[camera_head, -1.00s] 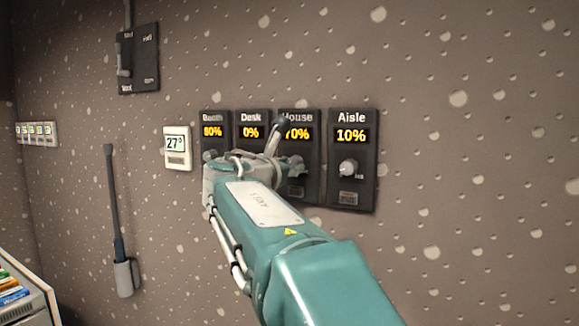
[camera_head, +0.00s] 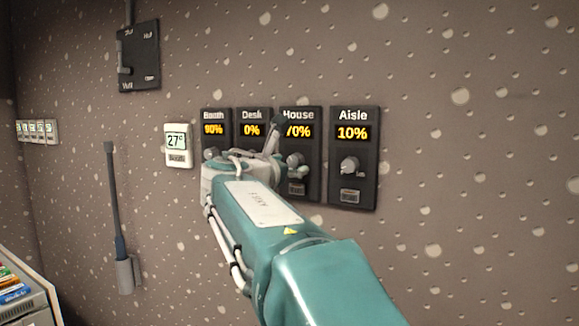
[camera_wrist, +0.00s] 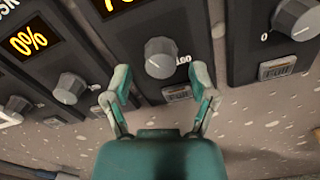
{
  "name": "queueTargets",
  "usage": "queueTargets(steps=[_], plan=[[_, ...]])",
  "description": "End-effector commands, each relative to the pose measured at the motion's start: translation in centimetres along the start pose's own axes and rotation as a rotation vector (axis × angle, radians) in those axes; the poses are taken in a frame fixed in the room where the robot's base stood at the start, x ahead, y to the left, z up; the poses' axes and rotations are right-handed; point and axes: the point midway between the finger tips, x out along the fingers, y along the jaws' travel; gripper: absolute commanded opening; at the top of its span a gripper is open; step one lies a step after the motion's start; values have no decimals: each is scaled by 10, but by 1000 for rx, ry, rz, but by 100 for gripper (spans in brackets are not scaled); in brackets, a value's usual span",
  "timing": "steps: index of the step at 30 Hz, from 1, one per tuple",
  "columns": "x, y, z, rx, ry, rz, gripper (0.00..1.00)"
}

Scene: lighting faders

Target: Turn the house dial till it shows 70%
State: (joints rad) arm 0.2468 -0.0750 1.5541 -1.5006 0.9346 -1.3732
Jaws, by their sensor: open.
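The House panel (camera_head: 312,182) is a dark upright module on the wall with an amber display. The display (camera_head: 299,132) reads 70%, its first digit partly covered by a finger of my gripper. The grey house dial (camera_head: 296,159) sits below the display. In the wrist view the same round dial (camera_wrist: 161,57) is plainly seen, with a small button under it. My gripper (camera_wrist: 161,75) is open and empty, its two fingers spread to either side of the dial and a little short of it. No contact shows.
The Booth panel (camera_head: 214,115) reads 90%, the Desk panel (camera_head: 251,115) 0% and the Aisle panel (camera_head: 354,190) 10%. A white thermostat (camera_head: 178,146) hangs left of them. The wall to the right is clear.

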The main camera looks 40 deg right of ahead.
Motion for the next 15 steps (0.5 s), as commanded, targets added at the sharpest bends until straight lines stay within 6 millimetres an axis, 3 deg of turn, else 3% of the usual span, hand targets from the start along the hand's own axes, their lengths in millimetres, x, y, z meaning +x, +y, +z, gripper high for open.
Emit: queueTargets(steps=[15], plan=[[-96, 2, -2, -1, 3, 4, 74]])
